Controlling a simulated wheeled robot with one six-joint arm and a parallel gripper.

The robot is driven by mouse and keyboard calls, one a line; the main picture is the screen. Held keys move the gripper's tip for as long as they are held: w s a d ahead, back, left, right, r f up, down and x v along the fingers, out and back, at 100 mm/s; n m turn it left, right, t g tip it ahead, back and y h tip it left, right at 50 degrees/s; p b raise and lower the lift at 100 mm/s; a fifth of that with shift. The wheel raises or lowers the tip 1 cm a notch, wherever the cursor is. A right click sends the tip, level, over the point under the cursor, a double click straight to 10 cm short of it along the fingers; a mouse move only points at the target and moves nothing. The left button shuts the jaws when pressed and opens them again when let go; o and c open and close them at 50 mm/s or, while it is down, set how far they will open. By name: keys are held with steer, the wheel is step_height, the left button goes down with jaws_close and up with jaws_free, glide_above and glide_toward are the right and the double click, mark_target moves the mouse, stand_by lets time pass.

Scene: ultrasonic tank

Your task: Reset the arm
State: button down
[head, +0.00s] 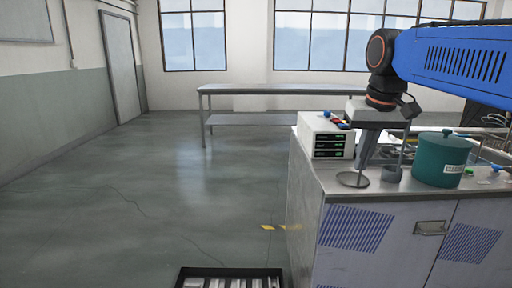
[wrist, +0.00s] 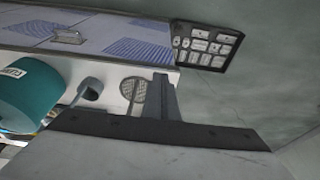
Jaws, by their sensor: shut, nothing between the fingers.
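My gripper (head: 362,163) hangs from the dark wrist of my blue arm in the head view, pointing down over the front left part of the cabinet top (head: 330,184). Its fingers are together with nothing between them. They also show in the wrist view (wrist: 161,78), in front of the cabinet's top edge. A round mesh disc (head: 352,180) appears just below the fingertips; I cannot tell the exact gap. A small grey cup (head: 392,173) and a teal pot (head: 440,160) with a white label stand to the right.
A white control box (head: 322,137) with coloured buttons stands close at left of the gripper. A basin (head: 490,150) lies behind the pot, partly hidden. A black tray (head: 182,272) of metal parts is on the floor. A long table (head: 270,90) stands behind; open floor lies left.

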steer(key=s+d+f+t, duration=0.1)
steer(key=s+d+f, duration=0.2)
steer(key=s+f, duration=1.6)
step_height(320, 180, down, 5)
steer(key=shift+s+r+t, duration=0.15)
steer(key=shift+s+t, duration=0.2)
steer(key=shift+t, duration=0.05)
